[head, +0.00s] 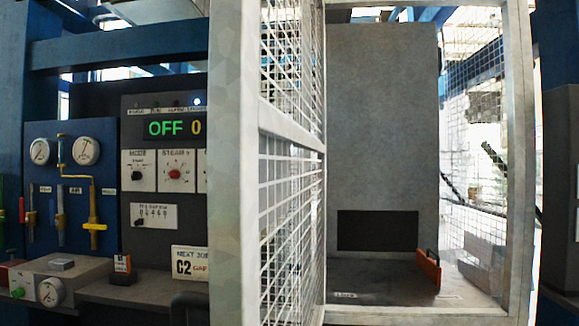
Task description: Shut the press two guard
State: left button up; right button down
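The guard (248,160) is a white-framed wire mesh door. It stands swung open toward me, seen nearly edge-on, with its near upright close to the camera. To its right is the press's open front, edged by a white frame (518,160). Through it I see a grey block (382,120) with a dark panel low on it, above a grey bed. An orange plate (428,271) stands on the bed at the right. Neither gripper can be made out.
A control panel (165,165) reading "OFF 0" is left of the guard, partly hidden by it. Gauges (87,151) and yellow piping are further left.

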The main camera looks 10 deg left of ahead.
aim_at(248, 143)
jog(key=i+j+z, duration=0.2)
jog(key=j, duration=0.2)
jog(key=j+z, duration=0.15)
jog(key=j, duration=0.25)
jog(key=i+j+z, duration=0.2)
jog(key=j, duration=0.25)
